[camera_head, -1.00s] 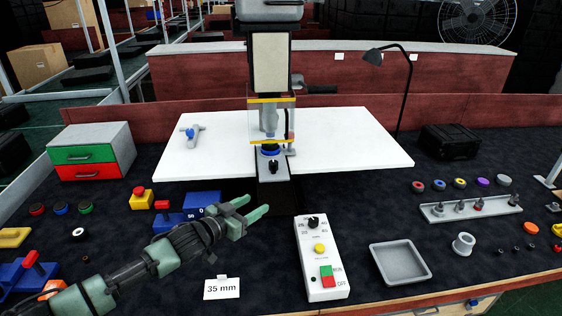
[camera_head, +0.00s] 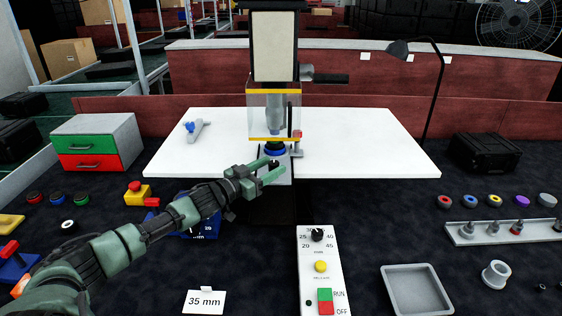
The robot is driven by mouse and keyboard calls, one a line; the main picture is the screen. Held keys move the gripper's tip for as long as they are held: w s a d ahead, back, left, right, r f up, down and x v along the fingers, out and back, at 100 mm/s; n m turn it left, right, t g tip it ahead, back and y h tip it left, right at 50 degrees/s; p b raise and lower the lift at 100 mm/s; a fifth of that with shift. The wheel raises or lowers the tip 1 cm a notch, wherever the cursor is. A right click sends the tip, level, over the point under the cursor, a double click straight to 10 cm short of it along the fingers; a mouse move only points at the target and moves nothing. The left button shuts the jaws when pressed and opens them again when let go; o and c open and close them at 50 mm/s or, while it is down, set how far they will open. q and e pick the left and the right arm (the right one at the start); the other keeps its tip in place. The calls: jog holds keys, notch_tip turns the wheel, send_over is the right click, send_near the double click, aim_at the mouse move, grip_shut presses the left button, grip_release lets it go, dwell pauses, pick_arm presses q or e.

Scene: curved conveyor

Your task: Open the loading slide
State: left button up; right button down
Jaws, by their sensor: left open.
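The loading slide (camera_head: 287,160) is a narrow grey plate at the foot of the press (camera_head: 273,45), at the front of the white table. A blue ring-shaped seat (camera_head: 275,149) sits toward its rear, under the press head. A small black knob (camera_head: 274,163) stands on the slide's front part. My left gripper (camera_head: 272,171) reaches in from the left and is open, with its fingertips at the knob. I cannot tell whether they touch it. The gripper hides part of the slide's front. My right gripper is not in view.
A clear guard with yellow edges (camera_head: 273,139) surrounds the press head. The white table (camera_head: 365,145) is mostly bare, with a small grey-blue tool (camera_head: 195,128) at left. A control box (camera_head: 319,270) stands in front, beside a grey tray (camera_head: 417,290). A 35 mm card (camera_head: 204,301) stands at left.

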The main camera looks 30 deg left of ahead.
aim_at(281, 162)
pick_arm(q)
jog(key=x, duration=0.4)
jog(key=shift+f, duration=0.15)
jog(key=shift+w+d+p, duration=0.15)
jog(key=shift+w+p, duration=0.15)
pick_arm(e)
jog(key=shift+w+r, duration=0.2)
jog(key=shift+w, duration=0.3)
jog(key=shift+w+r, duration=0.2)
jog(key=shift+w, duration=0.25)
pick_arm(q)
grip_shut()
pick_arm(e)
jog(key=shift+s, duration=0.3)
